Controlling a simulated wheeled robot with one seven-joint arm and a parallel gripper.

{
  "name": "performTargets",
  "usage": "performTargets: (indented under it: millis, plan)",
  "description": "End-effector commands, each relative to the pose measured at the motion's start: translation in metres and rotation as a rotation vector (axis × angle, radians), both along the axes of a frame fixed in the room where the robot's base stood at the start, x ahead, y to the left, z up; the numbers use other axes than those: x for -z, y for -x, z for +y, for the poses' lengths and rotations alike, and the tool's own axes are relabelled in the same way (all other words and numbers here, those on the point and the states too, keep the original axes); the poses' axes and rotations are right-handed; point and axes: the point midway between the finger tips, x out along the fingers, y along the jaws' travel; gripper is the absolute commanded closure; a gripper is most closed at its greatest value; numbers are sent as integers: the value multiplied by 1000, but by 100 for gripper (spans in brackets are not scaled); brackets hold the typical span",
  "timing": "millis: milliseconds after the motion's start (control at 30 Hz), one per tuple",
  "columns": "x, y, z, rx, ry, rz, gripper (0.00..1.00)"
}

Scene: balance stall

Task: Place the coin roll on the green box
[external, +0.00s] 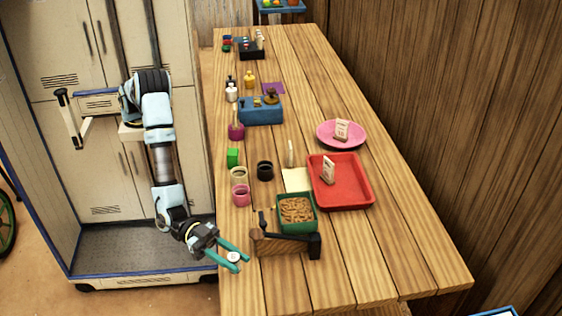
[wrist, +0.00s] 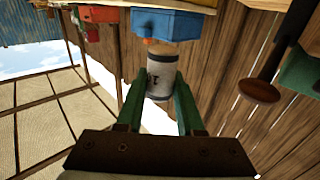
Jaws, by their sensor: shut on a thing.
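My gripper (external: 241,263) is at the near left edge of the table, its teal fingers shut on a white cylinder, which looks like the coin roll (external: 233,257). In the wrist view the coin roll (wrist: 161,76) sits between the fingers, with a tan end and a dark mark on its side.
Pink (external: 240,194) and cream (external: 239,174) cups and a black cup (external: 265,170) stand in front of the green box. A green tray of brown pieces (external: 280,222) and a wooden block with a black bar (external: 268,243) are right of my gripper. A red tray (external: 345,203) lies farther right.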

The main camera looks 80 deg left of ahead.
Motion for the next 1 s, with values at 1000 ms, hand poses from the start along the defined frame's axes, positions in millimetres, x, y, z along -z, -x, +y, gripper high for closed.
performTargets:
  millis: [1000]
  plan:
    - [-128, -23, 34, -122, 0, -1, 100]
